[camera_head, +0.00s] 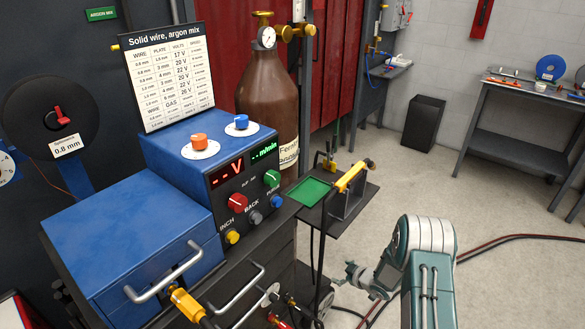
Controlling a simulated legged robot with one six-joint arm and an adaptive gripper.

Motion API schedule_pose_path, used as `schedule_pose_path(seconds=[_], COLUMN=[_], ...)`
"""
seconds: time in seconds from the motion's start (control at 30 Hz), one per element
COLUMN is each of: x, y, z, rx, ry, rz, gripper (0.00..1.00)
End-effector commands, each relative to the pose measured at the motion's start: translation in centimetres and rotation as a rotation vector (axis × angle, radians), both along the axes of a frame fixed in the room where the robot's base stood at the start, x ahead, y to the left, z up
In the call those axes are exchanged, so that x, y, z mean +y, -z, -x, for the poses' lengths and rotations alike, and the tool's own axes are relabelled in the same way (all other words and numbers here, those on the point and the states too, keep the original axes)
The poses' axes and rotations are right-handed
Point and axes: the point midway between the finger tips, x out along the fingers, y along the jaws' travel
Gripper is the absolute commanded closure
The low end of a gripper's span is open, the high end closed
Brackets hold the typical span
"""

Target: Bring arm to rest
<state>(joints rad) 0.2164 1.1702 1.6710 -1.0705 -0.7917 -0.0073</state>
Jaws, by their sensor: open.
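My arm (430,285) rises at the bottom right, with white and teal links folded over at a rounded joint. My gripper (347,276) shows small and grey at the left end of the arm, above the concrete floor. It is open, and nothing shows between its fingers. It is right of the welding machine's cart and below the small side shelf, apart from both as far as I can see. Part of the wrist is hidden behind the arm's links.
A blue welding machine (130,240) with knobs stands on a dark cart at left. A brown gas cylinder (270,95) is behind it. A side shelf (350,212) holds a green tray and yellow clamp. Red and black hoses (520,237) cross the floor.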

Motion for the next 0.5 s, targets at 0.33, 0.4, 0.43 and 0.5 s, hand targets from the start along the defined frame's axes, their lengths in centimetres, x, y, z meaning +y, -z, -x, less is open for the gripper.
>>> schedule_pose_path(seconds=[0.33,0.4,0.43,0.5], x=[-3.2,-3.8,-4.0,-4.3], y=[-14.7,-17.5,-18.6,-21.3], z=[-2.5,-2.2,-2.0,-1.3], rx=[0.001,0.009,0.012,0.020], ry=[0.248,0.300,0.322,0.373], rz=[0.165,0.186,0.194,0.208], gripper=[0.03,0.03,0.03,0.03])
